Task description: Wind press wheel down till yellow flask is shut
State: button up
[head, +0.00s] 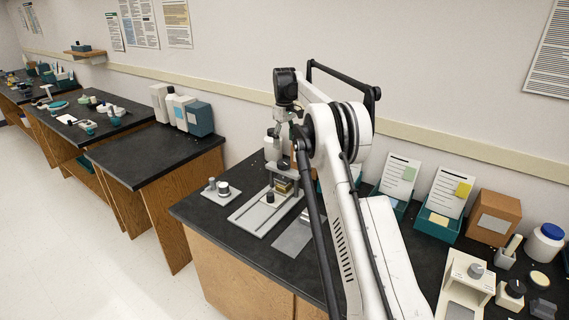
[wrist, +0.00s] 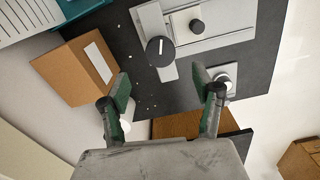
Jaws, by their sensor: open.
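The press (head: 284,172) stands on a light grey base plate on the bench in the head view, partly hidden by my arm. A small brownish-yellow block shape (head: 283,186) sits in its frame; I cannot tell whether it is the yellow flask. In the wrist view a round black disc with a white bar (wrist: 160,51), which looks like the press wheel, lies over the grey plate (wrist: 202,40). My gripper (wrist: 161,82) is open and empty, its two green-padded fingers apart, just below the disc in the picture and not visibly touching it. No yellow flask shows clearly in the wrist view.
A cardboard box (wrist: 80,72) stands left of my fingers in the wrist view. A small plate with knobs (head: 220,190) lies left of the press in the head view.

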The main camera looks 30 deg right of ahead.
aim_at(284, 163)
notch_tip(284, 163, down, 11)
jog(key=shift+r+p, duration=0.2)
jog(key=shift+p, duration=0.2)
jog(key=c, duration=1.1)
jog(key=shift+c, duration=0.2)
